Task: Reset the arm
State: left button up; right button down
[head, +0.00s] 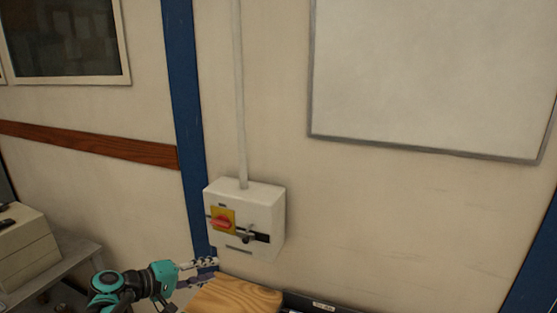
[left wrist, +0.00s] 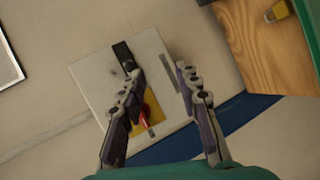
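My left arm comes in at the lower left of the head view. Its left gripper (head: 207,272) is below the white switch box on the wall, in front of it or beside its lower left corner. In the left wrist view the left gripper (left wrist: 155,82) has its two fingers apart, with nothing between them. The white switch box (head: 262,205) has a red rotary knob (head: 221,223) on a yellow plate and a dark lever (head: 250,236). The box also shows in the left wrist view (left wrist: 92,75), partly behind a finger. My right gripper is not in view.
A wooden board (head: 235,297) lies below the box at the bottom. A grey pipe (head: 239,90) runs up from the box. A blue post (head: 184,110) stands left of it. A whiteboard (head: 430,75) hangs at the right. A beige case (head: 24,245) sits at far left.

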pick_arm(q)
jog(key=s+d+f+m+g+y+b, duration=0.1)
jog(key=s+d+f+m+y, duration=0.15)
jog(key=s, duration=0.35)
jog(key=s+d+f+m+g+y+b, duration=0.1)
jog(key=s+d+f+g+y, duration=0.1)
jog(key=s+d+f, duration=0.3)
jog(key=s+a+f+m+y+b, duration=0.1)
jog(key=s+a+f+m+y, duration=0.1)
jog(key=s, duration=0.4)
jog(key=s+a+f+m+y, duration=0.2)
jog(key=s+f+y, duration=0.1)
jog(key=s, duration=0.3)
jog(key=shift+s+a+f+b, duration=0.3)
jog(key=shift+f+b, duration=0.1)
jog(key=shift+f, duration=0.3)
